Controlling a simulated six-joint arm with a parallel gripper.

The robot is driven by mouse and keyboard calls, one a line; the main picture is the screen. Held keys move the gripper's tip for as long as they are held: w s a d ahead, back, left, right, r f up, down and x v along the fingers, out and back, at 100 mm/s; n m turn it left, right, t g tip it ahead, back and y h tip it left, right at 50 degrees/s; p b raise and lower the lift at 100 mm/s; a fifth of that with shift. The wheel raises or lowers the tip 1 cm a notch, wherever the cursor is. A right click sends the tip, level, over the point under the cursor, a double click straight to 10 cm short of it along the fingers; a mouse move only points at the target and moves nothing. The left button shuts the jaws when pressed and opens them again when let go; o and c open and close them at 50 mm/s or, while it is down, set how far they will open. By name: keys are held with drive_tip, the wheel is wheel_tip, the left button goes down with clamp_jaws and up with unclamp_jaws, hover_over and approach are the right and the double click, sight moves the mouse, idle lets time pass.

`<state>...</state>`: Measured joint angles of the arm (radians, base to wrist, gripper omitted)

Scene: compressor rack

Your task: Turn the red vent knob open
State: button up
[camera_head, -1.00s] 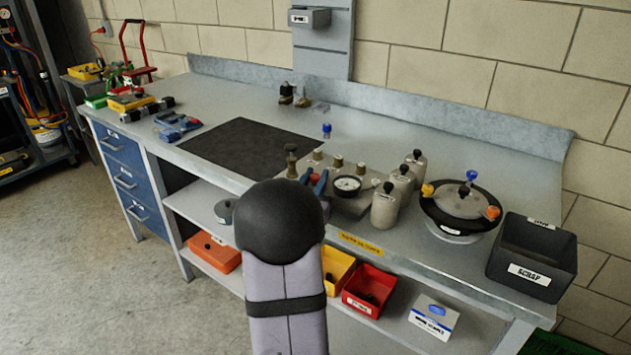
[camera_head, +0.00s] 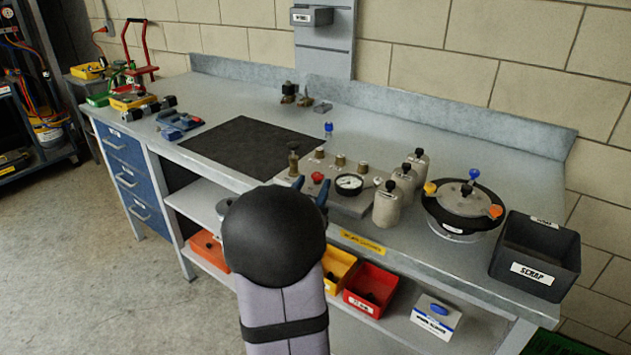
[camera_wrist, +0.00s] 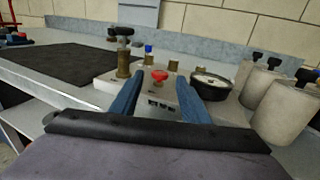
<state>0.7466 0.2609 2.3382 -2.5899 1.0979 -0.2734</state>
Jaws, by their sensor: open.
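The red vent knob (camera_head: 318,178) sits on the grey manifold block (camera_head: 345,203), left of the round gauge (camera_head: 349,184). In the wrist view the red knob (camera_wrist: 159,76) stands ahead of my gripper (camera_wrist: 160,92), roughly midway between its two blue fingers. The fingers are open and spread apart. I cannot tell from the wrist view how far the tips are from the knob. In the head view the fingers (camera_head: 311,190) show only in part, behind my dark round wrist, and the knob is just beyond them.
A brass valve with a black knob (camera_wrist: 124,52) stands left of the red knob. Several brass fittings and grey cylinders (camera_head: 388,203) are close by on the right. A round black-rimmed pot (camera_head: 462,208) and a scrap bin (camera_head: 535,255) stand farther right. A dark mat (camera_head: 250,147) lies left.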

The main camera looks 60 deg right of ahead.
sight(314, 177)
drive_tip(key=shift+v, duration=1.15)
drive_tip(key=shift+r, duration=0.1)
drive_tip(key=shift+w+d+r+m+g+h+p, duration=0.35)
drive_tip(key=shift+w+r+m+g+p, duration=0.15)
drive_tip(key=shift+p, duration=0.25)
drive_tip(key=shift+w+d+r+m+g+p, duration=0.15)
drive_tip(key=shift+w+m+g+p, duration=0.3)
drive_tip(key=shift+g, duration=0.25)
drive_tip(key=shift+w+m+g+p, duration=0.2)
drive_tip(key=shift+m+g+p, duration=0.2)
drive_tip(key=shift+g, duration=0.2)
drive_tip(key=shift+w+a+m+g+h+p, duration=0.25)
drive_tip(key=shift+g+p, duration=0.15)
drive_tip(key=shift+g, duration=0.2)
drive_tip(key=shift+a+f+m+g+p, duration=0.4)
drive_tip(key=shift+a+f+m+g, duration=0.15)
drive_tip(key=shift+g, duration=0.45)
drive_tip(key=shift+s+d+p, duration=0.2)
drive_tip(key=shift+d+p, duration=0.2)
drive_tip(key=shift+d, duration=3.35)
